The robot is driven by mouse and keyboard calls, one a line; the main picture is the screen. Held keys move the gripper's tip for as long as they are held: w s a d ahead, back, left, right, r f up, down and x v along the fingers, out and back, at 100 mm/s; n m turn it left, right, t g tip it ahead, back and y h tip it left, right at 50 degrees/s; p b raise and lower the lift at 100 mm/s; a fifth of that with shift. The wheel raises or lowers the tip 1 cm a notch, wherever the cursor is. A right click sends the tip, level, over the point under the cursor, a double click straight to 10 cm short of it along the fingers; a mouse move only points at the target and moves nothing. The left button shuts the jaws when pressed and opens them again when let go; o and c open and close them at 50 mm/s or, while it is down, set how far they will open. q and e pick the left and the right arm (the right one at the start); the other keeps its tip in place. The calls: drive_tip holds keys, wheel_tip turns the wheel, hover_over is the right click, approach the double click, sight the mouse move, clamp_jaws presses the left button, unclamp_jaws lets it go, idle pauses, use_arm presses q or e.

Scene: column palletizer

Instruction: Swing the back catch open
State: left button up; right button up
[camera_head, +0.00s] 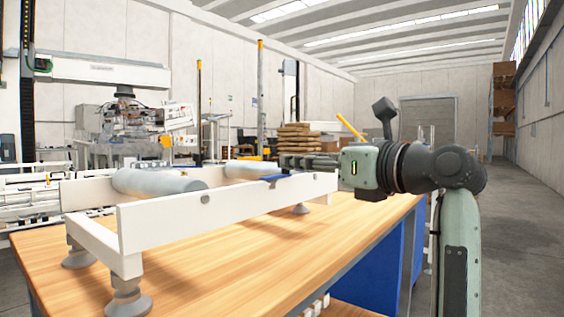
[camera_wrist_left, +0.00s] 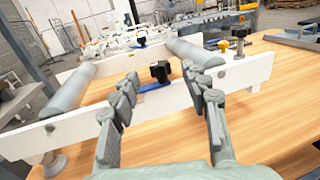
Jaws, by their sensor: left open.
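A white frame (camera_head: 232,203) with grey rollers stands on suction-cup-like feet on a wooden table. A blue catch (camera_wrist_left: 155,87) with a black knob (camera_wrist_left: 160,71) sits on its near rail in the left wrist view. A second black knob with a blue part (camera_wrist_left: 140,41) shows farther off at the far rail. In the head view a blue catch (camera_head: 274,178) shows partly under my left gripper (camera_head: 290,162). The left wrist view shows the left gripper (camera_wrist_left: 160,90) open, its two fingers either side of the nearer knob's line of sight. Contact cannot be told. My right gripper is not in view.
Two grey rollers (camera_head: 158,182) (camera_wrist_left: 196,52) span the frame. The wooden tabletop (camera_head: 250,262) is bare in front of it. Orange and dark knobbed fittings (camera_wrist_left: 232,42) stand at the frame's right end. Machines and stacked boards (camera_head: 303,137) are in the background.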

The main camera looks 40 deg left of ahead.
use_arm(q)
drive_tip(key=a, duration=0.5)
drive_tip(key=shift+w+a, duration=0.3)
clamp_jaws()
